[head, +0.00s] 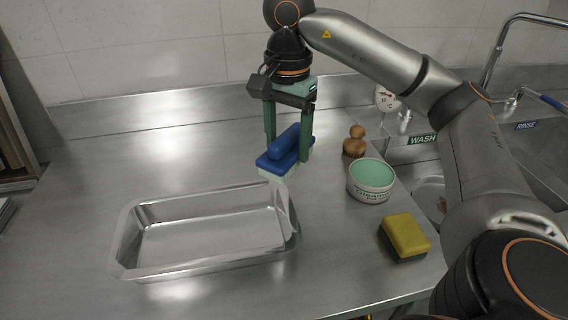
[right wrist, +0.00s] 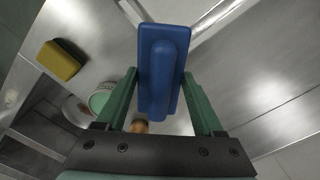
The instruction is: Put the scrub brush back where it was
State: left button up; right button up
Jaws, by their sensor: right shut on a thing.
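The blue scrub brush (head: 283,152) has a raised handle and pale bristles underneath. My right gripper (head: 288,145) points down and is shut on its handle, near the back right corner of the metal tray (head: 128,243). The bristles face down; I cannot tell for certain whether they touch the counter or the tray rim. In the right wrist view the brush (right wrist: 163,62) lies between the two green fingers (right wrist: 160,100). My left gripper is not in view.
Right of the brush stand a small wooden brush (head: 354,147), a tub of green paste (head: 371,183) and a yellow sponge (head: 405,234). The sink (head: 430,160) is farther right. The counter (head: 110,165) left of and behind the tray is clear.

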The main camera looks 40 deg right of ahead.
jog(key=w+d+f, duration=0.8)
jog(key=w+d, duration=0.1)
jog(key=shift+d+f, duration=0.15)
jog(key=shift+f, duration=0.05)
jog(key=shift+w+d+f+b, duration=0.35)
jog(key=shift+w+f, duration=0.1)
jog(key=shift+f, duration=0.25)
jog(key=shift+d+f, duration=0.1)
jog(key=shift+f, duration=1.45)
jog(key=shift+f, duration=0.15)
jog(key=o, duration=1.2)
